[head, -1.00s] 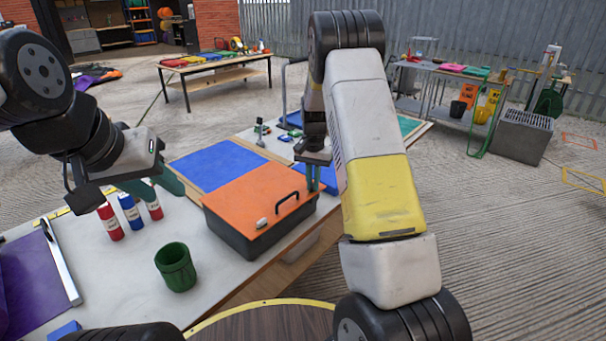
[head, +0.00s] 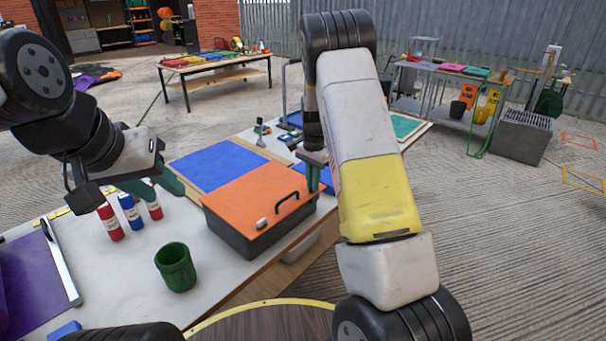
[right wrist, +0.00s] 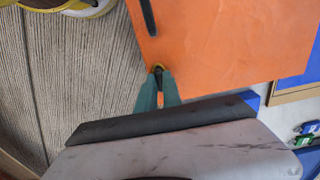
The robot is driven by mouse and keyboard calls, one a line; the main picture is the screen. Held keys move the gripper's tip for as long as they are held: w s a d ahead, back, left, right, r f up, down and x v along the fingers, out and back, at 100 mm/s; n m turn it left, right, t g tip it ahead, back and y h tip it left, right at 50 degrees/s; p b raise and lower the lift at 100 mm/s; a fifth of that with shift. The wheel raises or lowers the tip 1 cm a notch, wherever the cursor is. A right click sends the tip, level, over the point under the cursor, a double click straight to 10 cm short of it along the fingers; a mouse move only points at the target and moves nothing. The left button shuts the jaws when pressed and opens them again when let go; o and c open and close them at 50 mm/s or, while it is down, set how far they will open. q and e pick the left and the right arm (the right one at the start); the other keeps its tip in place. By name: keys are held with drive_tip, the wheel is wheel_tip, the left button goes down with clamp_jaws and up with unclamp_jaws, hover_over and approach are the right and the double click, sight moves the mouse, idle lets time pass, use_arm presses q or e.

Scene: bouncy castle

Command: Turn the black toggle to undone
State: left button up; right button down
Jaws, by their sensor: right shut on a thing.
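A dark box with an orange lid (head: 245,195) stands on the table. The lid fills much of the right wrist view (right wrist: 225,45). The black toggle (right wrist: 158,74) is at the lid's edge, with a bit of yellow around it. My right gripper (head: 313,180) is at the box's far right corner. In the right wrist view its teal fingers (right wrist: 159,80) are shut on the toggle and partly hide it. In the head view the toggle is hidden. My left gripper (head: 152,188) hangs behind the bottles, its fingers apart and empty.
The lid has a black handle (head: 294,202) and a small pale piece (head: 261,223). A green cup (head: 176,267), red and blue bottles (head: 130,211) and a purple board (head: 25,280) are on the left. A blue panel (head: 217,164) lies behind the box.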

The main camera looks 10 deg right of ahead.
drive_tip(key=shift+r, duration=0.1)
drive_tip(key=c, duration=1.5)
unclamp_jaws()
drive_tip(key=shift+r, duration=3.85)
drive_tip(key=shift+r, duration=0.1)
drive_tip(key=s+a+r+n+t+y, duration=0.25)
drive_tip(key=s+r+n, duration=0.25)
drive_tip(key=s+r, duration=1)
drive_tip(key=s+a+r+n+t, duration=0.1)
drive_tip(key=s+n, duration=0.5)
drive_tip(key=s, duration=1.2)
drive_tip(key=r+t, duration=0.1)
drive_tip(key=t, duration=0.1)
drive_tip(key=shift+a+t, duration=0.35)
drive_tip(key=shift+a, duration=0.05)
